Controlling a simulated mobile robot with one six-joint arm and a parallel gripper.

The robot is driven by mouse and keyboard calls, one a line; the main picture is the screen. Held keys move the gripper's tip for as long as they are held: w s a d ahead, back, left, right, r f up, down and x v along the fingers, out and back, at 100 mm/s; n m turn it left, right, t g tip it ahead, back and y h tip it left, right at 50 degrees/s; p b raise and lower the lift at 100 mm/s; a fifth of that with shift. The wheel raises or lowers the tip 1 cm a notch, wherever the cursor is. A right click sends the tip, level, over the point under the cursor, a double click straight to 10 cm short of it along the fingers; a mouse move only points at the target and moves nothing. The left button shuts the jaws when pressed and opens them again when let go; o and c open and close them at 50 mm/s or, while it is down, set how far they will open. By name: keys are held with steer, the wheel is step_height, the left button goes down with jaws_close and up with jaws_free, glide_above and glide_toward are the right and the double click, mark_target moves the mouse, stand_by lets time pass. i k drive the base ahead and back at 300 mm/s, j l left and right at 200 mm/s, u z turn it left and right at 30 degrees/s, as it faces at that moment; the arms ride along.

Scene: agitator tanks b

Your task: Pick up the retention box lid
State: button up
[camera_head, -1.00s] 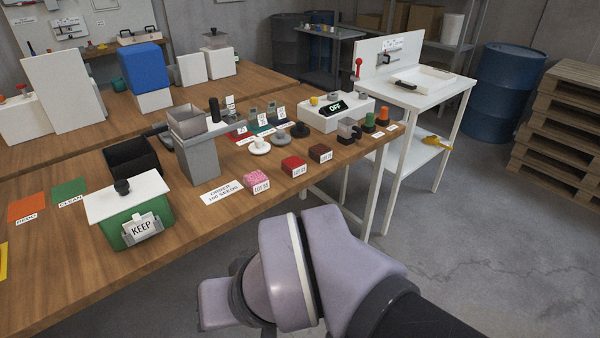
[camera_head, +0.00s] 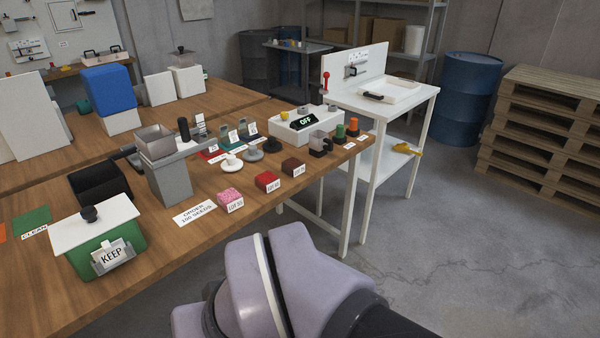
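The retention box (camera_head: 108,255) is green with a KEEP label on its front. It stands near the front edge of the wooden bench at the left. My arm shows at the bottom middle, to the right of the box and in front of the bench. My gripper is not visible in this view.
A black open bin (camera_head: 99,184) stands behind the box, and a grey hopper stand (camera_head: 169,178) to its right. Several labelled blocks, including a pink one (camera_head: 230,201), line the bench edge. A white side table (camera_head: 385,100) stands beyond the bench.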

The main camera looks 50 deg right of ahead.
mark_target(80, 228)
steer(key=i+j, duration=0.15)
steer(key=i, duration=0.25)
steer(key=i+j, duration=0.15)
steer(key=i, duration=0.25)
steer(key=i+j, duration=0.15)
steer(key=i, duration=0.25)
